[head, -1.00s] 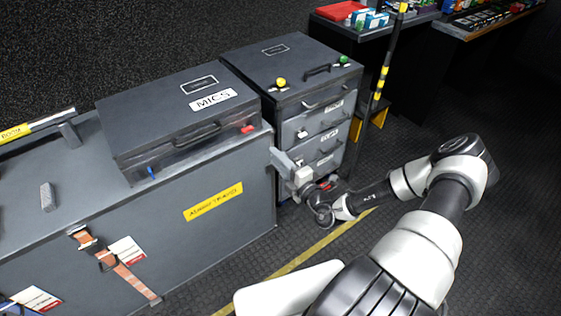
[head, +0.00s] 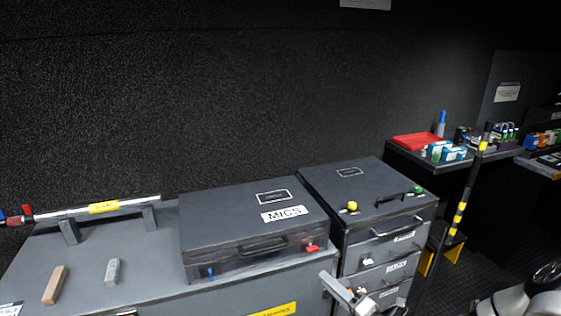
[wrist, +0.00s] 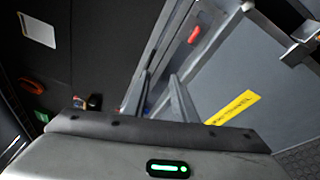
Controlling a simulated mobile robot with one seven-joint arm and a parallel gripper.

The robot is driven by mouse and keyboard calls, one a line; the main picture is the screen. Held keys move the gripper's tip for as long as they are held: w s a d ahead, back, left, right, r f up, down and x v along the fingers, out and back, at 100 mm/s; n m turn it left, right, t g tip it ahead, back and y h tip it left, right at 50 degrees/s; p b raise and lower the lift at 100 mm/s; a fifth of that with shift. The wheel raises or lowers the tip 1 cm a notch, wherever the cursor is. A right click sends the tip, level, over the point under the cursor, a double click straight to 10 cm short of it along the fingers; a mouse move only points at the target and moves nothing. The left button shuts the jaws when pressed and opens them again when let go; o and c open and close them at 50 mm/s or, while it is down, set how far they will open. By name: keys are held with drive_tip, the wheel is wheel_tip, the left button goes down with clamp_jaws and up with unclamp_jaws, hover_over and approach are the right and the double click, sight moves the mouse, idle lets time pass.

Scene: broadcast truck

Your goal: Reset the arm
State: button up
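My gripper (head: 335,285) shows at the bottom of the head view, in front of the gap between the grey bench and the drawer cabinet. In the wrist view two narrow grey fingers (wrist: 160,100) stand apart beyond the gripper body, with no held object visible between them. The rest of my arm is mostly below the head view; a white and black part of it (head: 525,300) shows at the lower right.
A dark MICS case (head: 230,222) sits on the grey bench (head: 150,290), beside the drawer cabinet (head: 325,185). A brown block (head: 55,285) and a grey block (head: 113,271) lie left. A striped pole (head: 461,210) stands right of the cabinet.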

drive_tip(key=s+a+r+n+g+p, duration=0.1)
drive_tip(key=s+a+r+n+g, duration=0.3)
drive_tip(key=n, duration=0.4)
drive_tip(key=s+a+r+n+g+y+p, duration=0.1)
drive_tip(key=s+a+r+n+g, duration=0.2)
drive_tip(key=s+r+n+g, duration=0.35)
drive_tip(key=s+a+r+n+g+p, duration=0.25)
drive_tip(key=r+n, duration=0.35)
drive_tip(key=n, duration=0.4)
drive_tip(key=s+d+r+n+t+h+p, duration=0.1)
drive_tip(key=s+d+r+n+h, duration=0.1)
drive_tip(key=r+n, duration=0.4)
drive_tip(key=s+d+r+n+t+h+p, duration=0.1)
drive_tip(key=s+d+r+n+h, duration=0.2)
drive_tip(key=r, duration=0.6)
drive_tip(key=s+d+r+n+t+h+p, duration=0.1)
drive_tip(key=s+d+r+n+h+p, duration=0.1)
drive_tip(key=s+r+n+h, duration=0.4)
drive_tip(key=s+r+n, duration=0.1)
drive_tip(key=s+n, duration=0.1)
drive_tip(key=n, duration=0.2)
drive_tip(key=shift+s+d+r+t, duration=0.15)
drive_tip(key=shift+d+r+t, duration=0.15)
drive_tip(key=shift+d+r, duration=0.05)
drive_tip(key=shift+a, duration=0.1)
